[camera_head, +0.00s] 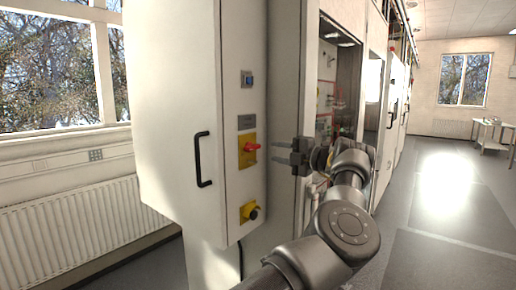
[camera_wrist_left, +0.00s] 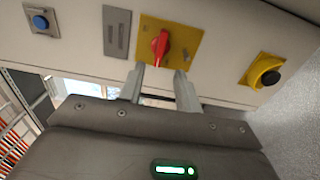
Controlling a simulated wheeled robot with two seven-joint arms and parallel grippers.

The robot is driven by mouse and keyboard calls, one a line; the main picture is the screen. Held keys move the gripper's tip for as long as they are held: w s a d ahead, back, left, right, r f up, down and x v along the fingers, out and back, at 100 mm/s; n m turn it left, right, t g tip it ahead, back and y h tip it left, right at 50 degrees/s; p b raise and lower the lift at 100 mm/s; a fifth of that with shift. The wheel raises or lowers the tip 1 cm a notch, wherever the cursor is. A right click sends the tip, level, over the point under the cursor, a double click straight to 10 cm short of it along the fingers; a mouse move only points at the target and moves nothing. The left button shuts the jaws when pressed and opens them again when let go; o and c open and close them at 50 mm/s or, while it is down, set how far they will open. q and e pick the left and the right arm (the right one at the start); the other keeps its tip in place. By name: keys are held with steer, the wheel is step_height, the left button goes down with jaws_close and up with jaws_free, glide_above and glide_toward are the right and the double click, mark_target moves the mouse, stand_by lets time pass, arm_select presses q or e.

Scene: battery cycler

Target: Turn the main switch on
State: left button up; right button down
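The main switch is a red rotary handle (camera_head: 252,147) on a yellow plate (camera_head: 245,158), on the narrow face of the white cabinet. My left gripper (camera_head: 273,152) is just right of the handle in the head view, with its fingers pointing at it. In the left wrist view, the red handle (camera_wrist_left: 160,45) is beyond the fingertips, in line with the gap between them. The left gripper (camera_wrist_left: 160,69) is open there, and nothing is between its fingers. Any contact with the handle cannot be made out. My right gripper is not in view.
A blue button (camera_head: 247,78) and a grey label plate (camera_head: 247,121) are above the switch. A yellow-and-black knob (camera_head: 250,211) is below it. A black door handle (camera_head: 203,159) sticks out from the cabinet (camera_head: 165,100). Open floor (camera_head: 440,225) lies to the right.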

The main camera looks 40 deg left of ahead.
mark_target(256, 148)
arm_select(q)
steer(key=a+p, duration=0.2)
steer(key=a, duration=0.5)
steer(key=shift+s+a+p, duration=0.1)
steer(key=shift+a+p, duration=0.25)
steer(key=shift+a, duration=0.7)
steer(key=shift+c, duration=0.3)
jaws_close()
